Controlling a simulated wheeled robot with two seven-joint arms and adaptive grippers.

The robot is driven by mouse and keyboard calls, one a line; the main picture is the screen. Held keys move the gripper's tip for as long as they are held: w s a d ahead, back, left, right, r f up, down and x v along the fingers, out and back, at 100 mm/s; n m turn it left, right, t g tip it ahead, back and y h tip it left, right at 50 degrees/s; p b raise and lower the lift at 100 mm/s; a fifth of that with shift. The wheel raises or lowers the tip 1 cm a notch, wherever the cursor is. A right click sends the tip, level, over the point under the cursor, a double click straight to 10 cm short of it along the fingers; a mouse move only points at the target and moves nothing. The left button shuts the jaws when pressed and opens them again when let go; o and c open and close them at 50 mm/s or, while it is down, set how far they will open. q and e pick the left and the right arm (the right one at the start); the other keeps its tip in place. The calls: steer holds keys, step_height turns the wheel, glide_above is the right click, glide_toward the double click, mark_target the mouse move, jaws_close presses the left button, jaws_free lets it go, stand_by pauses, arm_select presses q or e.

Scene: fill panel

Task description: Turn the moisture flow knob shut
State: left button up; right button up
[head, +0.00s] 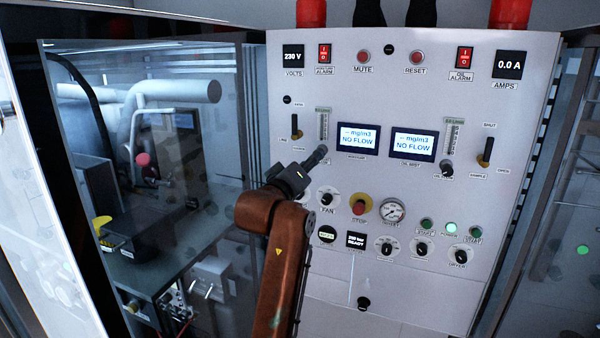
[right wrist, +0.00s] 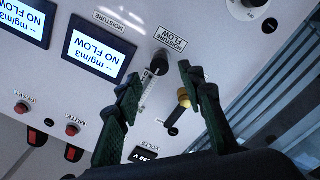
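The moisture flow knob (right wrist: 161,62) is a dark round knob on the grey panel, by its MOISTURE FLOW label, in the right wrist view. That view shows the panel upside down. My right gripper (right wrist: 158,82) is open, its two dark green fingers apart on either side of the view. The knob shows in the gap near the fingertips; I cannot tell if either finger touches it. In the head view my right gripper (head: 290,178) is at the left of the panel, just below the left flow tube. My left gripper is not in view.
Beside the knob are a flow tube (head: 323,125), a brass-tipped lever (head: 296,128) and a NO FLOW display (head: 357,139). The fan knob (head: 328,199) and a red stop button (head: 359,208) are below. A glass-fronted cabinet (head: 150,170) stands left.

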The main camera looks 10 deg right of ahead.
steer(key=v, duration=0.7)
steer(key=shift+a+f, duration=0.15)
